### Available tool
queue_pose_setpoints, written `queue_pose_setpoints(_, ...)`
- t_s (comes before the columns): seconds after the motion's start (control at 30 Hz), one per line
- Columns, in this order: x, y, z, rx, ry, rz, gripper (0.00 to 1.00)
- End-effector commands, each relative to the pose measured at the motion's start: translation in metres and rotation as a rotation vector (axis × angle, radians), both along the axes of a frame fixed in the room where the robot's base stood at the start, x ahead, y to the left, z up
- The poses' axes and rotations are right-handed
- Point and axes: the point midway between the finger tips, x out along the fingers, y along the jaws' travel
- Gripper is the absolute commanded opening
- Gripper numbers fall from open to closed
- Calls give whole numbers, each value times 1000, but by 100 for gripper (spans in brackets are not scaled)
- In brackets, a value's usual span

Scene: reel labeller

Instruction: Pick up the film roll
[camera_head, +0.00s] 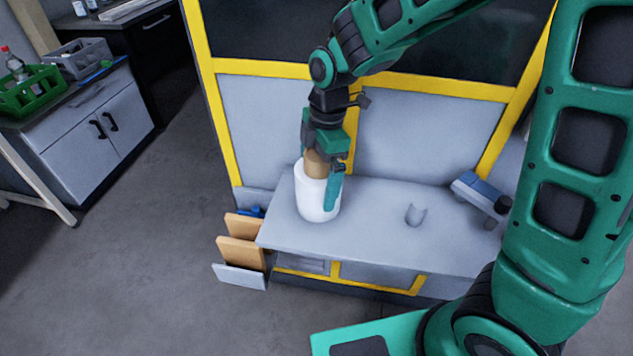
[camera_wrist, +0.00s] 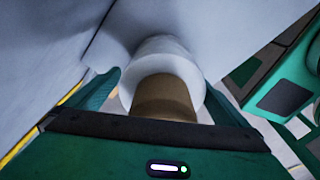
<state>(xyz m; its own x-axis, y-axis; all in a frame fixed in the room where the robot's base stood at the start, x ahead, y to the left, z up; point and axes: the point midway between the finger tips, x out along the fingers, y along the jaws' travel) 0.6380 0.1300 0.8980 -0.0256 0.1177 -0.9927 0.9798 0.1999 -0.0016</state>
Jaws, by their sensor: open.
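The film roll (camera_head: 316,203) is a white cylinder with a brown core (camera_head: 315,165) sticking up from its top. It stands upright on the left part of the grey shelf (camera_head: 375,232). My gripper (camera_head: 322,180) is above and around the roll, pointing down, with one green finger in front of the roll's right side. In the wrist view the roll (camera_wrist: 163,58) lies between the two green fingers, with its brown core (camera_wrist: 165,98) nearest the palm. The jaws are open. Whether a finger touches the roll cannot be told.
A blue and grey device (camera_head: 480,193) sits at the shelf's right end, and a small grey holder (camera_head: 415,214) stands mid-shelf. A yellow-framed panel (camera_head: 400,125) rises behind. A cabinet with a green crate (camera_head: 32,92) stands far left.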

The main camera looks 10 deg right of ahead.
Motion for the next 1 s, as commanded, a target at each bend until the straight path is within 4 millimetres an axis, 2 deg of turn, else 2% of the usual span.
queue_pose_setpoints(0.1,0,1,-9,0,0,0,100)
queue_pose_setpoints(0.33,0,1,-10,0,0,-1,100)
queue_pose_setpoints(0.37,0,1,-10,0,0,-1,98)
queue_pose_setpoints(0.6,0,1,-9,0,-1,-1,40)
queue_pose_setpoints(0.63,1,1,-9,2,-3,0,36)
queue_pose_setpoints(0.87,1,1,-8,2,-3,0,36)
queue_pose_setpoints(1.0,1,2,0,3,-4,-1,36)
